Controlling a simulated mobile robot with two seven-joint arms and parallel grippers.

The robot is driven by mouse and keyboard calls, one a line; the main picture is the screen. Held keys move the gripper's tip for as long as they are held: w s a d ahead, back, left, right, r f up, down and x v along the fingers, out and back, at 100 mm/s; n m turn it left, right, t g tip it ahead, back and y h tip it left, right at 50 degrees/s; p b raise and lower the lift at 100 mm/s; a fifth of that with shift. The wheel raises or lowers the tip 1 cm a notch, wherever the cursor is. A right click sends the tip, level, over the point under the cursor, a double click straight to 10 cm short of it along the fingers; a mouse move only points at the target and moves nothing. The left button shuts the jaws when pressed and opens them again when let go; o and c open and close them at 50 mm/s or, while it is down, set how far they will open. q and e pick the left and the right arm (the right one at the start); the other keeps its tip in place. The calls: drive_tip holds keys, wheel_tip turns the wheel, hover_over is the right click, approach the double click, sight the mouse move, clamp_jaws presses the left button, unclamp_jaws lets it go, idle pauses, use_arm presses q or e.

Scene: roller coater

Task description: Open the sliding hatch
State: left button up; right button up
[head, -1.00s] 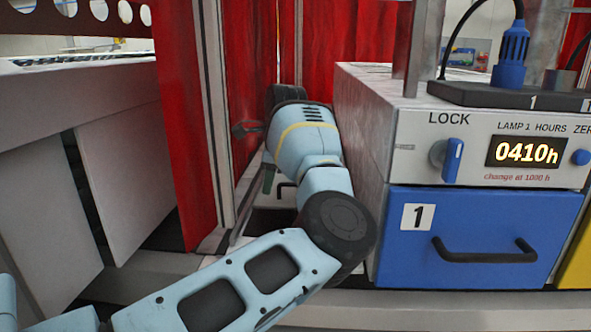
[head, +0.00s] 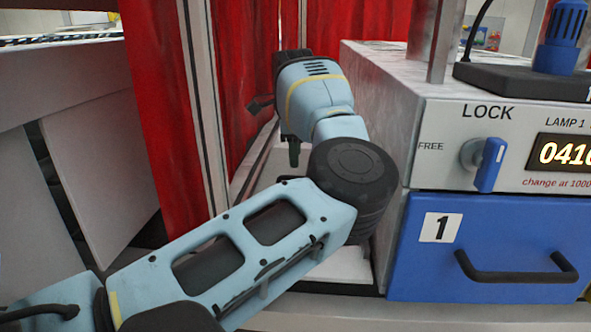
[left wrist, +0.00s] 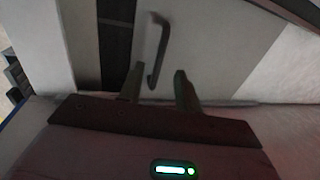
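In the left wrist view, a pale flat panel (left wrist: 215,45), which looks like the sliding hatch, bears a dark bar handle (left wrist: 158,50). My left gripper (left wrist: 159,88) is open, its two dark fingers apart, with the near end of the handle between their tips. I cannot tell whether a finger touches it. In the head view my left gripper (head: 276,128) is down in the slot between the red curtain and the lamp unit. My arm hides the handle and most of the hatch there. My right gripper is not in view.
A dark strip (left wrist: 115,45) lies left of the handle. The grey lamp unit (head: 374,120), with a blue lock knob (head: 489,165) and blue drawer 1 (head: 440,275), stands close to the arm's right. A red curtain (head: 165,120) and metal post (head: 207,130) stand left.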

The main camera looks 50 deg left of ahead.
use_arm(q)
drive_tip(key=shift+w+a+f, duration=0.15)
drive_tip(key=shift+f, duration=0.8)
drive_tip(key=shift+w+a+f, duration=0.15)
drive_tip(key=shift+w+f, duration=0.05)
drive_tip(key=shift+f, duration=0.75)
drive_tip(key=shift+w+a+f, duration=0.15)
drive_tip(key=shift+f, duration=0.8)
clamp_jaws()
